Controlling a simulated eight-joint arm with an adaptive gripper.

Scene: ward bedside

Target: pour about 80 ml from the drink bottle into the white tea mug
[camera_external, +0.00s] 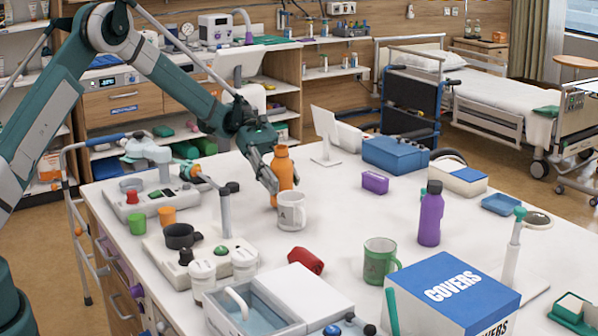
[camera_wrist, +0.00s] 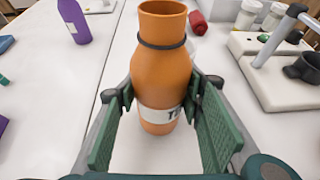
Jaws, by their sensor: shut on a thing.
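The orange drink bottle (camera_external: 283,170) stands upright behind the white tea mug (camera_external: 291,213) in the external view. My gripper (camera_external: 270,184) is shut on the bottle's body from the left. In the wrist view the bottle (camera_wrist: 162,70) sits between the fingers of my gripper (camera_wrist: 160,97), with a dark ring around its neck and a pale label partly hidden by a finger. Its base looks at or very near the table top. The mug stands upright close in front of the bottle in the external view; its contents cannot be seen. In the wrist view the bottle mostly hides it.
A purple bottle (camera_external: 430,214), a green mug (camera_external: 380,260) and a red item (camera_external: 305,261) stand or lie to the right and front. A post on a base (camera_external: 225,212) and white jars (camera_external: 202,277) are left of the mug. The table is clear between mug and purple bottle.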

